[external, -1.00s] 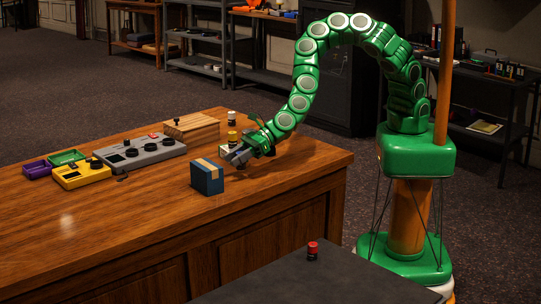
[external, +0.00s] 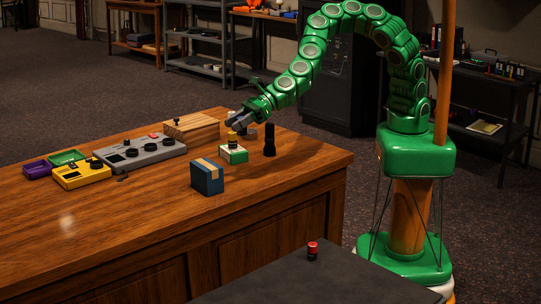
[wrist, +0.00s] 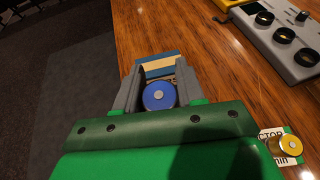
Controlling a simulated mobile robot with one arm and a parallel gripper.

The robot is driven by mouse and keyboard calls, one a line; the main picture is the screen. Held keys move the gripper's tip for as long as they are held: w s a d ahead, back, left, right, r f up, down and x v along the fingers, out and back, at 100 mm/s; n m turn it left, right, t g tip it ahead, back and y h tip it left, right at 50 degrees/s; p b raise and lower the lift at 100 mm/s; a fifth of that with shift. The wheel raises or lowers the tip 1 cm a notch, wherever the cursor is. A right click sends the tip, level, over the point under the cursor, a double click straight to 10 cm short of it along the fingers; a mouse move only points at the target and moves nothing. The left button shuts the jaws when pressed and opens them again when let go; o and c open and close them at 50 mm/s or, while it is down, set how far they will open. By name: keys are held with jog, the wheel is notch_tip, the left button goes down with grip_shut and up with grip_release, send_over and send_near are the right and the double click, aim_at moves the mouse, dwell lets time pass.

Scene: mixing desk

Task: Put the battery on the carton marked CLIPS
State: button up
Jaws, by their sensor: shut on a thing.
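My gripper (external: 234,121) is above the desk, just behind a green-and-white carton. In the wrist view its fingers (wrist: 156,88) are closed around a round thing with a blue top and grey centre, apparently the battery (wrist: 158,96). The fingers hide most of it in the external view. The green-and-white carton (external: 235,156) has a yellow-topped cylinder (external: 232,139) standing on it. Both show in the wrist view, where the carton's label is partly legible, ending "CTOR". A blue carton with a tan band (external: 208,178) stands nearer the front. I cannot read the word CLIPS anywhere.
A black upright cylinder (external: 269,141) stands right of the green-and-white carton. A grey mixer (external: 140,152), a yellow device (external: 82,176) and a wooden block (external: 191,128) are to the left. A red cylinder (external: 312,250) stands on the dark front table. The desk's front is bare.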

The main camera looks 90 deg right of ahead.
notch_tip(320, 180, up, 7)
jog(key=s+a, duration=0.1)
send_over(201, 166)
jog(key=f, duration=0.9)
jog(key=shift+s+d+f, duration=0.1)
jog(key=shift+d+f, duration=0.1)
jog(key=shift+f, duration=1.95)
jog(key=shift+a+f, duration=0.1)
jog(key=shift+f, duration=0.05)
jog(key=o, duration=1.1)
jog(key=shift+o, duration=0.2)
